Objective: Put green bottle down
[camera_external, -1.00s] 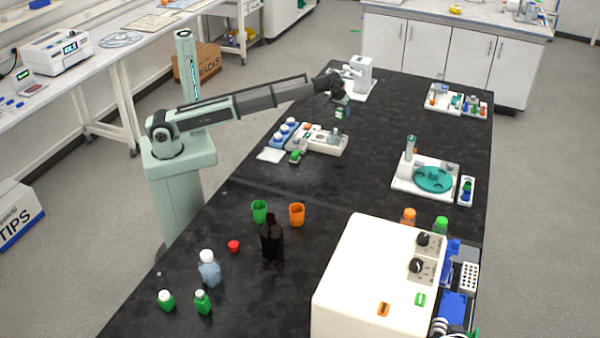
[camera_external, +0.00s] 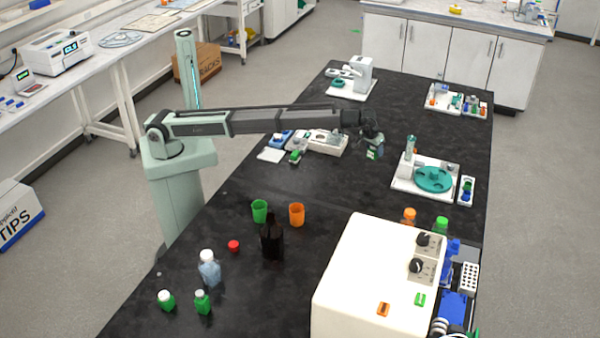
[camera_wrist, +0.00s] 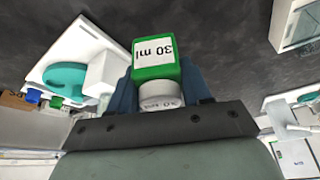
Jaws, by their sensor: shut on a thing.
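My gripper (camera_external: 374,150) is shut on a green bottle (camera_external: 374,154) and holds it over the black bench, left of the white station with the teal disc. In the wrist view the green bottle (camera_wrist: 156,62) shows a white label reading "30 ml" and a white cap, between my blue fingers. The bottle appears to be above the bench; its exact height is hard to tell. Other green bottles (camera_external: 202,302) stand at the near left of the bench.
The white station with a teal disc (camera_external: 433,180) is right of my gripper. A white rack (camera_external: 330,143) lies under my arm. A white machine (camera_external: 352,86) stands at the back. The bench between my gripper and the green cup (camera_external: 259,211) and orange cup (camera_external: 297,214) is largely clear.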

